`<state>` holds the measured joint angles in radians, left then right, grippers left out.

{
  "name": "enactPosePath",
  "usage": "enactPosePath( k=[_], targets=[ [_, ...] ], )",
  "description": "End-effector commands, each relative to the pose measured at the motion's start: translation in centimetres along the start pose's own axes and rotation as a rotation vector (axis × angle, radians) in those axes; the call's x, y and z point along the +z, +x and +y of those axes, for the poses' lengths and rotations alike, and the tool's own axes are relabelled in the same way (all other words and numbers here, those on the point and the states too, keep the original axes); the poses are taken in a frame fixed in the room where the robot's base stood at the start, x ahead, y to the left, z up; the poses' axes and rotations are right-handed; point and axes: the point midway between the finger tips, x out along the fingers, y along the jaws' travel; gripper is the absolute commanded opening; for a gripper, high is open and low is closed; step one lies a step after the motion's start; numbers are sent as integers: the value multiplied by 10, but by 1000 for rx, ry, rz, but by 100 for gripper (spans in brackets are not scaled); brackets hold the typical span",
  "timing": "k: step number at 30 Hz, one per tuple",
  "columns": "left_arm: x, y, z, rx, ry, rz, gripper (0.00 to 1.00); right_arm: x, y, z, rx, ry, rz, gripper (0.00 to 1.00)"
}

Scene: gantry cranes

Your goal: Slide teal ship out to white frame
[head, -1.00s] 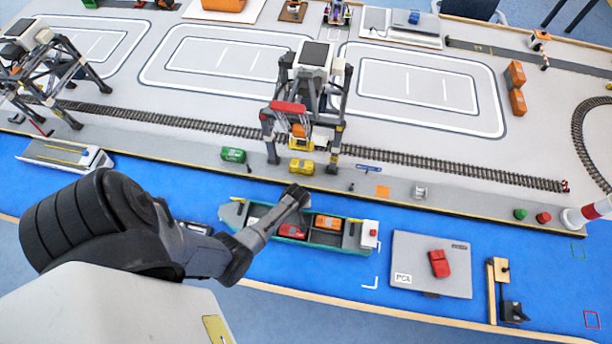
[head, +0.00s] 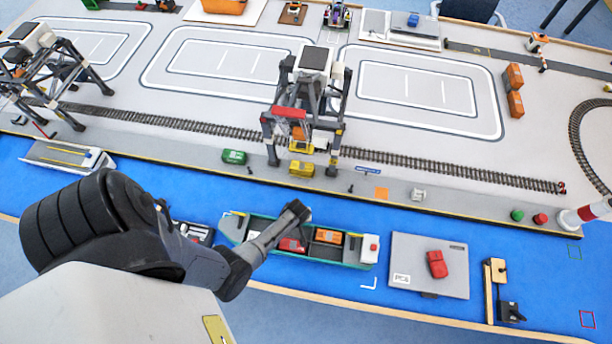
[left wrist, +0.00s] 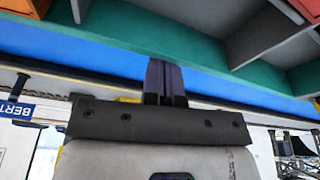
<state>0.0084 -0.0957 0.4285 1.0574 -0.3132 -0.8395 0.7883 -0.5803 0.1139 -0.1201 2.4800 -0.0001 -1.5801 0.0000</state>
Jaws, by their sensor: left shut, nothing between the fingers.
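The teal ship (head: 345,258) floats on the blue water in the head view, with red and orange containers in its hold and a white deckhouse at its right end. My left arm crosses over it. My left gripper (head: 300,209) is shut and empty, its tip at the ship's quay-side edge. In the left wrist view the shut fingers (left wrist: 166,82) stand against or very near the teal hull (left wrist: 130,30); contact is not certain. One white corner mark of the white frame (head: 369,285) shows just below the ship's right end; the rest is hidden. My right gripper is not in view.
A grey pad (head: 430,272) with a red block lies right of the ship. A dark vessel (head: 194,233) sits to the left, partly behind my arm. The quay edge and a gantry crane (head: 308,100) stand beyond the ship. Open water lies between ship and quay.

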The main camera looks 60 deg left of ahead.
Motion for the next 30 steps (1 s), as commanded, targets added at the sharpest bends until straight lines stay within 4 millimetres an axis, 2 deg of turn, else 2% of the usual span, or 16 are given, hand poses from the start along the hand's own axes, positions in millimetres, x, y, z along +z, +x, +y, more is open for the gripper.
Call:
enactPosePath(
  k=[1,19,30],
  targets=[
    [6,-1,0,-1,0,-7,0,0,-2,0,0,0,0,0],
    [34,-8,0,0,-1,-7,0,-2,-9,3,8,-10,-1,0],
    [27,-8,0,-1,0,-4,0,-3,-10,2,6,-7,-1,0]
  ],
)
